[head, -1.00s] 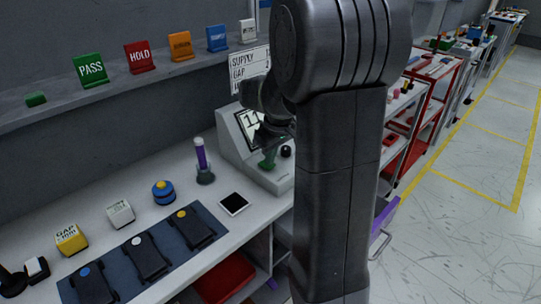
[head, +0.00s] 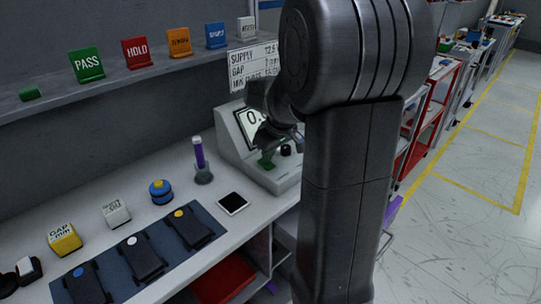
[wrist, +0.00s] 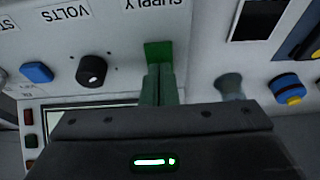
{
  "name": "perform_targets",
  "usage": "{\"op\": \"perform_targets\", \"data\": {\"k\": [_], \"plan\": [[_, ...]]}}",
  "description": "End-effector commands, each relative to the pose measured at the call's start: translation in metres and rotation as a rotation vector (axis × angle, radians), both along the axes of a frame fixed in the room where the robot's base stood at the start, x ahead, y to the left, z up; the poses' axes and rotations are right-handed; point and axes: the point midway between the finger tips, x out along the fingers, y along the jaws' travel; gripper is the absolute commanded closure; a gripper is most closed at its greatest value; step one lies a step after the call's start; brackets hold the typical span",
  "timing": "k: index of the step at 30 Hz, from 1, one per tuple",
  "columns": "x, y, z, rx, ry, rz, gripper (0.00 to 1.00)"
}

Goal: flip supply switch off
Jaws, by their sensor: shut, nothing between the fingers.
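The power supply (head: 236,160) is a pale box on the bench with a lit display (head: 252,122), which starts with "0." and is partly hidden by my arm. In the wrist view its panel bears an upside-down "SUPPLY" label (wrist: 158,4). The green supply switch (wrist: 158,52) is beside that label; it also shows in the head view (head: 266,161). My gripper (wrist: 160,70) is shut and empty, its fingertips right at the green switch. I cannot tell whether they touch it.
A black knob (wrist: 91,70) and a blue button (wrist: 37,72) are on the same panel. A blue mat (head: 115,265) holds several black devices.

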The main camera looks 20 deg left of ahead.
Motion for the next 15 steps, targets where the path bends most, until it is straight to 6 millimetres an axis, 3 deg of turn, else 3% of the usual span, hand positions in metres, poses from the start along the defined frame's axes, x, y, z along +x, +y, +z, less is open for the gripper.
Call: {"op": "perform_targets", "data": {"k": [11,15], "plan": [[0.001,0.002,0.001,0.000,0.000,0.000,1.00],[0.001,0.002,0.011,0.000,-0.001,-0.001,1.00]]}}
